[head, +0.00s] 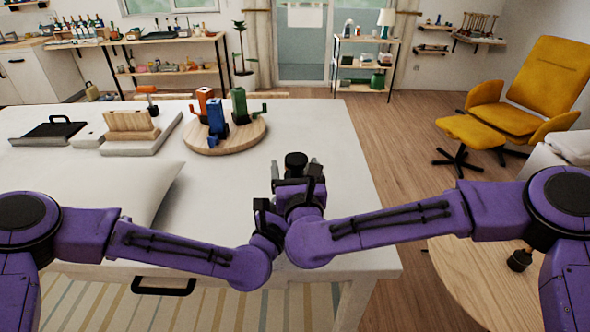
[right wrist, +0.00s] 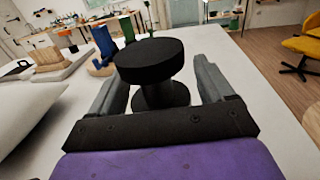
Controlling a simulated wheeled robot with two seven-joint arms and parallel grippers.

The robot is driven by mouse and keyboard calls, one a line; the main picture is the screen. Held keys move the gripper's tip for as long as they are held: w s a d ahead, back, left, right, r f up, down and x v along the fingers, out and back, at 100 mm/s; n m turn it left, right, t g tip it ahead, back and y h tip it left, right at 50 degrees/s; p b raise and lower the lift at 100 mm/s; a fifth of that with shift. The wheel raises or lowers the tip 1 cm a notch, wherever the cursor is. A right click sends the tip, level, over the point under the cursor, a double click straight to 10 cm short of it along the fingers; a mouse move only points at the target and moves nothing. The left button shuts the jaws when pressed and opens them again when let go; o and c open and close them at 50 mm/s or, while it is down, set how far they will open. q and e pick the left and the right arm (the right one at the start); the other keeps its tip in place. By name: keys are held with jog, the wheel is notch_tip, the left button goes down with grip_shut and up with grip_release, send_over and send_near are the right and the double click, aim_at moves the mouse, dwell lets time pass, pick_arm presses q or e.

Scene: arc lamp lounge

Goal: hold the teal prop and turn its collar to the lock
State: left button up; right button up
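A black knob-shaped piece (head: 296,160) with a wide round cap stands upright at the two gripper heads. In the right wrist view the black piece (right wrist: 152,58) shows its cap, a narrower neck and a round lower disc. No teal colour shows on it, so I cannot tell if it belongs to the teal prop. My right gripper (head: 299,184) has its grey fingers on both sides of this piece, with gaps, open. My left gripper (head: 270,205) is close beside it at the left, mostly hidden by dark parts; its fingers cannot be made out.
A round wooden board (head: 222,145) on the white table (head: 335,225) carries orange (head: 205,100), blue (head: 217,118) and green (head: 240,106) props. A wooden block (head: 130,122), a black-handled item (head: 55,129) and a white cushion (head: 90,190) lie left. The table's right side is clear.

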jog(key=s+d, duration=0.1)
jog(key=s, duration=1.1)
jog(key=shift+d, duration=0.25)
jog(key=shift+w, duration=0.1)
